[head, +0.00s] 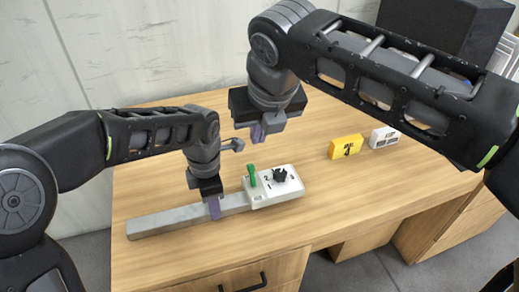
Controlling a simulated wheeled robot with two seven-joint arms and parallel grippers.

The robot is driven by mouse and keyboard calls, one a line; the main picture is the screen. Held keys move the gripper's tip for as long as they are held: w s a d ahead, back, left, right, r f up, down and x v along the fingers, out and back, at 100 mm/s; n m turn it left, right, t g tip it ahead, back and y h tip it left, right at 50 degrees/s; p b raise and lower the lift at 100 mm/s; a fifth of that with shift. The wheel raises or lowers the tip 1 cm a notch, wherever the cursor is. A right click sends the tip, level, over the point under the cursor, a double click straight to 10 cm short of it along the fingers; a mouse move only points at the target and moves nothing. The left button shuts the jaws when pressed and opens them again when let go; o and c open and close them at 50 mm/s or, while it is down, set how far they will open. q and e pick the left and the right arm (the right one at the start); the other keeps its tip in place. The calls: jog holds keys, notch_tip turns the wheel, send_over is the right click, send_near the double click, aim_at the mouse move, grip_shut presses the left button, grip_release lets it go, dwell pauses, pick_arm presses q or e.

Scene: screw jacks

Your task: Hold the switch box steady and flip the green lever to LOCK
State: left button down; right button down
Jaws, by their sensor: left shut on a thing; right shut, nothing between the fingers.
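The white switch box (290,188) lies on the wooden table, with a green lever (252,175) upright near its left end and a black knob (280,175) beside it. Small dark marks, including numerals, show on its top; no LOCK label can be read. A long grey bar (165,221) runs left from the box, apparently joined to it. My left gripper (214,208) is shut on the grey bar, just left of the box. My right gripper (258,133) is shut and empty, above and behind the green lever, apart from it.
A yellow block (345,147) with a black mark and a white labelled block (384,137) stand on the table to the right. A large black box (445,30) is at the back right. The table's front right is clear. Drawers are below the front edge.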

jog(key=shift+r, duration=0.3)
pick_arm(q)
jog(key=c, duration=0.8)
grip_release()
pick_arm(e)
jog(key=shift+w, duration=0.1)
pick_arm(q)
jog(key=shift+o, duration=0.2)
jog(key=shift+r, duration=0.1)
notch_tip(320, 180, up, 12)
